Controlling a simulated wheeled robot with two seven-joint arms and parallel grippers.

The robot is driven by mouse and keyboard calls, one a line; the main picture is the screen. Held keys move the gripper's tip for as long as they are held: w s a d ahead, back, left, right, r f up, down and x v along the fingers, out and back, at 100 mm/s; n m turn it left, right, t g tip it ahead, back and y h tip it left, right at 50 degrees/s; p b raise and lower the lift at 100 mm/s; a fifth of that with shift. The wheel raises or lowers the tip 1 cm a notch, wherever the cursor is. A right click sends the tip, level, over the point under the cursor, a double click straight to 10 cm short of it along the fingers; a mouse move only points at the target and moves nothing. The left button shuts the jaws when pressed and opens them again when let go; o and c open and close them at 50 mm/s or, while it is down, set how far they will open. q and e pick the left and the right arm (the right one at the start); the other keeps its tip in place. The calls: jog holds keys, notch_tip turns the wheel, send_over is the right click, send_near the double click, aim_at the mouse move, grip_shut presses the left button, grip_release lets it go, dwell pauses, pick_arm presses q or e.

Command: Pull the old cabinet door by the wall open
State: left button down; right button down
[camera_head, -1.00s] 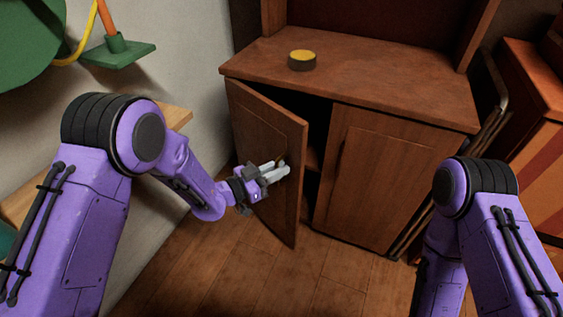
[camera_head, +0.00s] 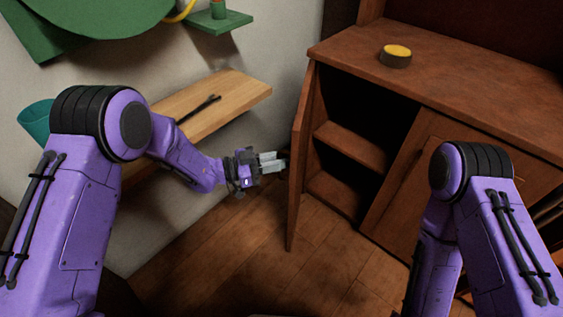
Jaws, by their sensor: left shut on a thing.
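The old wooden cabinet (camera_head: 455,95) stands at the right of the view. Its left door (camera_head: 300,160) is swung well open and shows nearly edge-on. Dark shelves (camera_head: 350,145) show inside. The right door (camera_head: 420,190) is closed and partly hidden by my right arm. My left gripper (camera_head: 278,161) is at the open door's outer face, its fingers shut on the door's handle, which is mostly hidden by the fingers and the door's edge. My right arm comes in at the lower right, and its gripper is out of view.
A wooden wall shelf (camera_head: 225,92) with a dark tool (camera_head: 198,109) on it is behind my left arm. A teal container (camera_head: 37,122) is at the left. A round tin with a yellow top (camera_head: 396,55) sits on the cabinet. The wooden floor (camera_head: 240,250) below the door is clear.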

pick_arm(q)
jog(key=shift+w+a+r, duration=0.1)
jog(key=shift+w+a, duration=0.1)
jog(key=shift+a, duration=0.1)
jog(key=c, duration=1.3)
grip_release()
jog(key=shift+w+d, duration=0.1)
jog(key=shift+c, duration=0.2)
